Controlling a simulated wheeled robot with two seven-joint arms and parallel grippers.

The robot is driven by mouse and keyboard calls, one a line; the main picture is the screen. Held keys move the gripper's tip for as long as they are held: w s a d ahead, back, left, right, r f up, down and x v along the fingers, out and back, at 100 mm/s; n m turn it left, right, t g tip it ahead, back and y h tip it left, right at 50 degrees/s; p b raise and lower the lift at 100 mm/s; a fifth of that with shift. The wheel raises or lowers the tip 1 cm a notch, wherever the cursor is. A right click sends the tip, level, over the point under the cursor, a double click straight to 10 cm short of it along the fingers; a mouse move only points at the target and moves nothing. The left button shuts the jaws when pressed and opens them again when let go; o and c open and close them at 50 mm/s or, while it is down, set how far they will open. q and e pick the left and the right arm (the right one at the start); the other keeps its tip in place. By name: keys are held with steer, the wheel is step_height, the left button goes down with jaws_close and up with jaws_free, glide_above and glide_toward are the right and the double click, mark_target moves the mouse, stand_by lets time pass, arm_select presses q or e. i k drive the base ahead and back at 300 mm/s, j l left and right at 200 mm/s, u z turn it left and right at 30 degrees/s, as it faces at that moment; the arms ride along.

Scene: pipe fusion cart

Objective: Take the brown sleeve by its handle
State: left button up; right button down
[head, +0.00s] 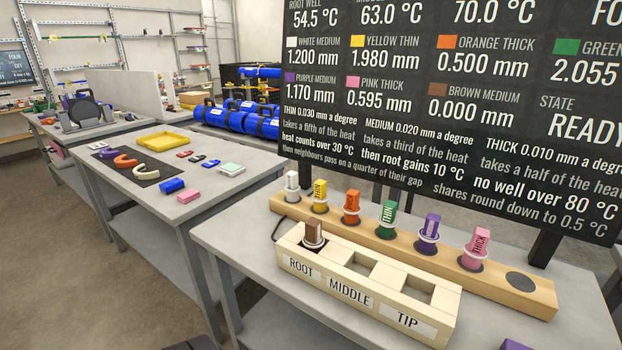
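The brown sleeve (313,232) stands upright in the ROOT well of the cream block (300,274). Its brown handle sticks up above a pale ring at the well's mouth. The MIDDLE well (361,264) and the TIP well (417,288) beside it look empty. Neither of my grippers can be made out in the head view. A dark shape at the bottom left edge and a purple shape at the bottom right edge are too cut off to identify.
Behind the block, a wooden rack (540,294) holds white, yellow, orange, green, purple and pink sleeves, with a bare dark spot (520,281) at its right end. A large readout board (460,110) stands behind. A second table (110,198) with small items is at left.

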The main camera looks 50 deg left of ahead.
mark_target(313, 240)
steer(key=u, duration=1.6)
steer(key=z, duration=0.45)
